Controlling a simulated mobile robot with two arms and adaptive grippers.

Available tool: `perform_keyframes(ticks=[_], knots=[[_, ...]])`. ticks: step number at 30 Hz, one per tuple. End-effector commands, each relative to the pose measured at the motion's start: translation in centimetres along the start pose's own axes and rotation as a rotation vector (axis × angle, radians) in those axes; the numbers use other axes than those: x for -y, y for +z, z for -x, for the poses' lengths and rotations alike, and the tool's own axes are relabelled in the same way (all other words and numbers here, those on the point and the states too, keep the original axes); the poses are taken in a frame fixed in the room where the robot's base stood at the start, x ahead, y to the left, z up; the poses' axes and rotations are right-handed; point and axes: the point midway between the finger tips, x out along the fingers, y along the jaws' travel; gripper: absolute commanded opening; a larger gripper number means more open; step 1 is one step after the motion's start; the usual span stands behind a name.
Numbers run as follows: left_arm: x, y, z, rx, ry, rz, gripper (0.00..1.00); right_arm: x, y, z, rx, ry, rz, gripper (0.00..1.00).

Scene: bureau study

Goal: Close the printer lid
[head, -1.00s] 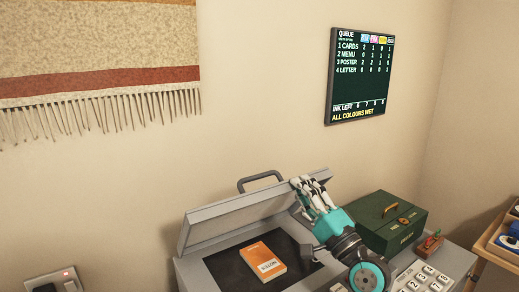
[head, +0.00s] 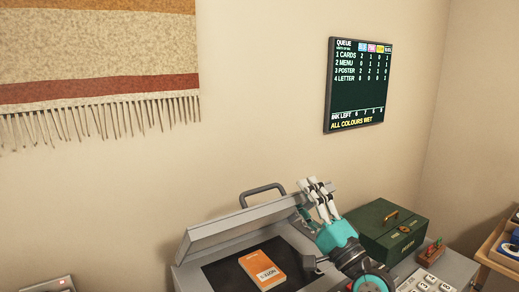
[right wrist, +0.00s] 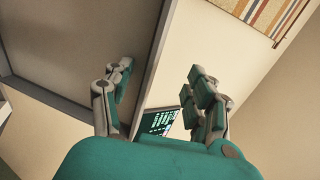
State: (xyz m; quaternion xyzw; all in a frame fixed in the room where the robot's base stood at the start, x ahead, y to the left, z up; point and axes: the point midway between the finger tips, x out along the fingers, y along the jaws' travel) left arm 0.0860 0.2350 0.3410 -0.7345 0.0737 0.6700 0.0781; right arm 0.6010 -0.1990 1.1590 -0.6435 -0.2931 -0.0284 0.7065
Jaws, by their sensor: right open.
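The printer lid (head: 245,222) is the grey panel standing partly open over the printer in the head view, its dark handle (head: 262,189) showing past its upper edge. Its underside faces me. An orange book (head: 262,269) lies on the dark glass (head: 222,273) below it. My right gripper (head: 313,191) is open at the lid's upper right corner. In the right wrist view, the lid (right wrist: 80,40) fills the left side, and its edge runs between the spread fingers (right wrist: 160,88). I cannot tell whether they touch it. My left gripper is not in view.
A green box (head: 388,228) stands right of the printer, close to my right arm. A keypad (head: 428,283) is at the front right, with a small red item (head: 431,251) behind it. A queue board (head: 358,85) and a fringed hanging (head: 95,60) are on the wall.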

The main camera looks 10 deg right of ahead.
Motion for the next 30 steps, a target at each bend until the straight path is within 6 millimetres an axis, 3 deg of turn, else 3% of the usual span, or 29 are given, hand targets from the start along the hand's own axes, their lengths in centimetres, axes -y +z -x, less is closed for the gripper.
perform_keyframes(ticks=[15,30], knots=[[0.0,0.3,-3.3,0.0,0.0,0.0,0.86,-0.1,0.0,8.6,0.0,-0.003,0.002,0.58],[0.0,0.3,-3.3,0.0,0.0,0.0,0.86,0.5,0.0,9.0,-0.001,-0.01,0.001,0.67]])
